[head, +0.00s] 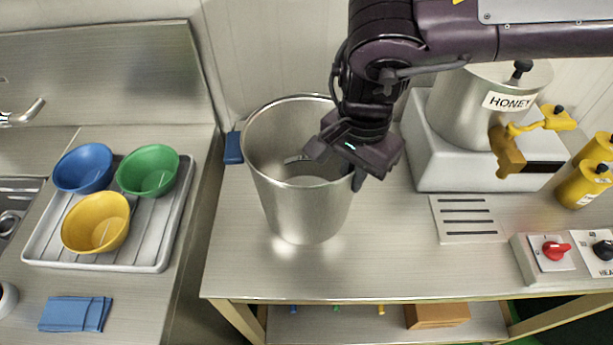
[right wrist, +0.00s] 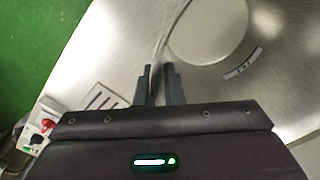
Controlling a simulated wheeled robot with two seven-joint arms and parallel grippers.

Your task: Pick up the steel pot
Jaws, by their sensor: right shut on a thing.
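The steel pot (head: 305,205) is a tall, open, empty metal pot standing upright in the head view, left of centre on the steel table. Whether its base touches the table is hard to tell. My right gripper (head: 352,180) is at the pot's right rim, pointing down, and is shut on the pot wall. In the right wrist view, the two dark fingers of my right gripper (right wrist: 158,85) sit on either side of the rim, with the pot's inside (right wrist: 205,65) to the right. My left gripper is not in view.
A honey kettle (head: 460,110) with a yellow tap stands on a white base at the right. Yellow bottles (head: 585,185) and a red knob (head: 556,250) are farther right. A tray (head: 150,262) with blue, green and yellow bowls is at the left. The table front (head: 390,265) is clear.

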